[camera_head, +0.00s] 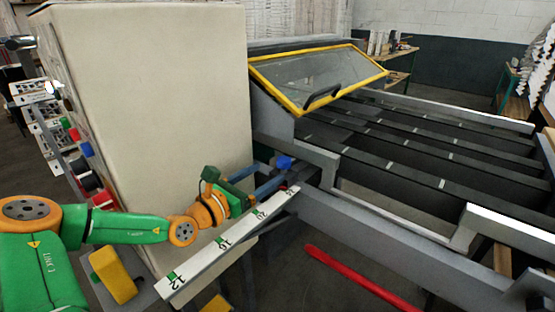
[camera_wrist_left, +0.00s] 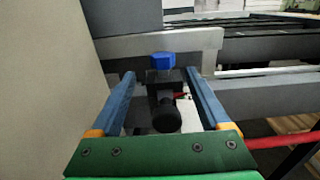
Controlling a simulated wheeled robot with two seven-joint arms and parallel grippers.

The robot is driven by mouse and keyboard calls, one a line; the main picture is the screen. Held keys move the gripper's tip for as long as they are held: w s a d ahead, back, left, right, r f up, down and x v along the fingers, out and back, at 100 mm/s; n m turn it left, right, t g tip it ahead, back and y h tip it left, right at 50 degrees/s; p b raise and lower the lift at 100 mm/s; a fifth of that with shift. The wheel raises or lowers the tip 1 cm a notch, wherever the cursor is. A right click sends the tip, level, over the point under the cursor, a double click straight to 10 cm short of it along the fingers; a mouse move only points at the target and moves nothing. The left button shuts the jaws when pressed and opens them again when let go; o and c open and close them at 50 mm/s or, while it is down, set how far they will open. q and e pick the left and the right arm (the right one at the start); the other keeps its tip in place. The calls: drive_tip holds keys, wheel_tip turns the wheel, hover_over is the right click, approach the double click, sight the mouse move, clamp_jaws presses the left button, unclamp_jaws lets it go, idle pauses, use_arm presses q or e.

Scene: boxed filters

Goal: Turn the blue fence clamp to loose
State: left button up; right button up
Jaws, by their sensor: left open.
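The blue fence clamp (camera_head: 284,161) is a small blue knob at the near end of the grey fence rail, beside the tall beige cabinet. It also shows in the left wrist view (camera_wrist_left: 163,61), on top of a black block with a round black knob in front. My left gripper (camera_head: 276,171) is open, with its two blue fingers pointing at the clamp. In the left wrist view the fingertips (camera_wrist_left: 161,74) lie to either side of the black block, apart from it, and the blue clamp shows between and just beyond them. My right gripper is not in view.
A white numbered scale (camera_head: 228,243) runs below my left gripper. The beige cabinet (camera_head: 155,110) stands close on the left. A yellow-framed clear guard (camera_head: 315,75) and dark slatted bed (camera_head: 430,150) lie beyond. A red bar (camera_head: 360,280) is at lower right.

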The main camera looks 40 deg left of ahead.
sight(280, 165)
use_arm(q)
drive_tip(key=shift+w+d+r+p, duration=0.3)
drive_tip(key=shift+w+r+p, duration=0.4)
drive_tip(key=shift+w, duration=0.15)
drive_tip(key=w, duration=0.1)
drive_tip(key=w+f+p, duration=0.1)
drive_tip(key=w, duration=0.1)
drive_tip(key=shift+w, duration=0.25)
drive_tip(key=shift+d, duration=0.15)
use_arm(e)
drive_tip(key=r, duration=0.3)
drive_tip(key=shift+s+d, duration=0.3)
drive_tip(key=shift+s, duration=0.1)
